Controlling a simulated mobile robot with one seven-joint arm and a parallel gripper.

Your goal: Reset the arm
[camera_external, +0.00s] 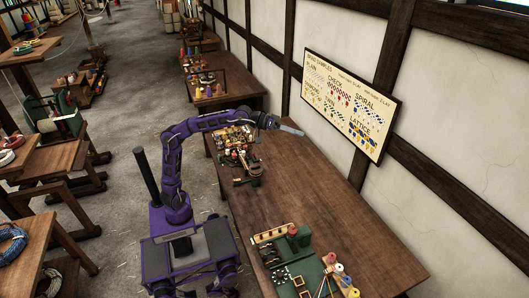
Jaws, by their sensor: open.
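My purple arm rises from my base at the left side of the long wooden table (330,215). It bends at the top and reaches right over the table. My gripper (292,130) is at its end, held in the air above the tabletop and short of the wall. Its grey fingers point right, and it is open. Nothing shows between the fingers, though they are small here.
A green tray (297,270) with spools and tools lies on the near table. Small coloured items (233,138) and a wooden device (247,172) stand beneath my arm. A sample board (347,103) hangs on the right wall. The table's middle is bare. Coiled ropes (12,245) lie left.

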